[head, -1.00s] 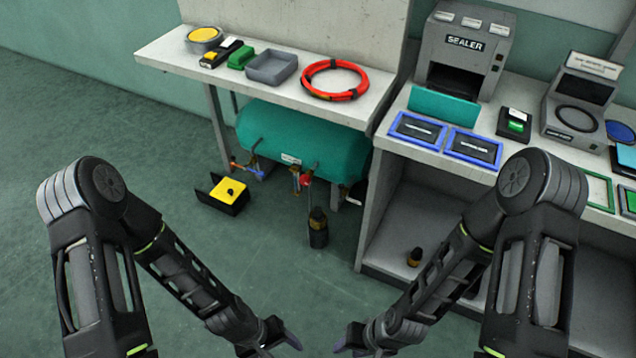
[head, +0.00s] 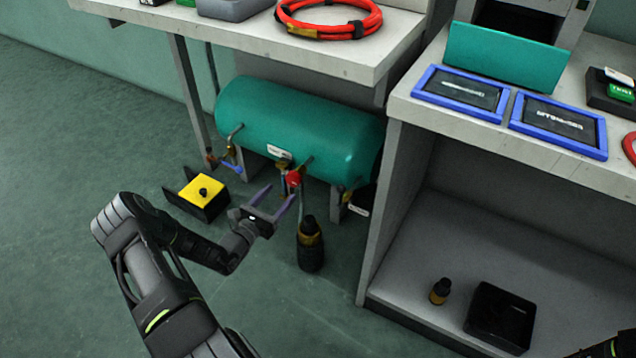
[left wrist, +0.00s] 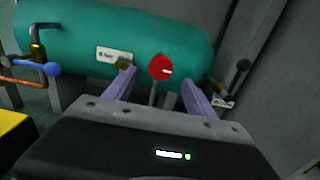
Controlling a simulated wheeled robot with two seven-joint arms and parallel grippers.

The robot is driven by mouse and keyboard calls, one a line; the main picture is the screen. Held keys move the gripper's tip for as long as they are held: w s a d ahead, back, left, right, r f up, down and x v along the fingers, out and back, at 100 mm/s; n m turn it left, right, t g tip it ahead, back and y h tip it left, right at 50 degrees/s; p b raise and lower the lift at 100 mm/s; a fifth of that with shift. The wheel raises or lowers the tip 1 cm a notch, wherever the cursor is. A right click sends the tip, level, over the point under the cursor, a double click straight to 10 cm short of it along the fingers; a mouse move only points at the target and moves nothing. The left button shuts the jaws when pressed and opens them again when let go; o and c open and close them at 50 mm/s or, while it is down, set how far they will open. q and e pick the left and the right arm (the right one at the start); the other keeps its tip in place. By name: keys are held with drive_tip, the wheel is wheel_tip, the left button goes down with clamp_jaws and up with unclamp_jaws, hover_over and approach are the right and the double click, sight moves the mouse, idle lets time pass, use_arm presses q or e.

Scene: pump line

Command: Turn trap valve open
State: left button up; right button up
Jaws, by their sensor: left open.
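A teal tank (head: 300,122) lies under the left bench, with several small valves along its underside. A valve with a round red handle (head: 293,180) hangs at its middle; in the left wrist view the red handle (left wrist: 161,67) appears between my finger tips, seemingly just beyond them. A blue-handled valve (head: 231,167) is at the tank's left end, and it shows in the left wrist view (left wrist: 38,67). A black-knobbed fitting (left wrist: 236,76) is at the right. I cannot read which is the trap valve. My left gripper (head: 279,196) is open and empty, pointing at the red handle.
A yellow-topped black box (head: 202,191) sits on the floor left of my gripper. A dark bottle (head: 310,247) stands on the floor below the red handle. The right bench's side panel (head: 384,215) closes off the right.

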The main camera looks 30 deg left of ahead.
sight(291, 181)
use_arm(q)
drive_tip(key=shift+r, duration=0.15)
drive_tip(key=w+b, duration=0.1)
drive_tip(key=w, duration=0.2)
drive_tip(key=w+b, duration=0.1)
drive_tip(key=w, duration=0.2)
drive_tip(key=shift+w+f+b, duration=0.2)
drive_tip(key=shift+w+b, duration=0.05)
drive_tip(key=shift+b, duration=0.15)
drive_tip(key=shift+w+r, duration=0.15)
drive_tip(key=shift+w, duration=0.45)
drive_tip(key=c, duration=1.4)
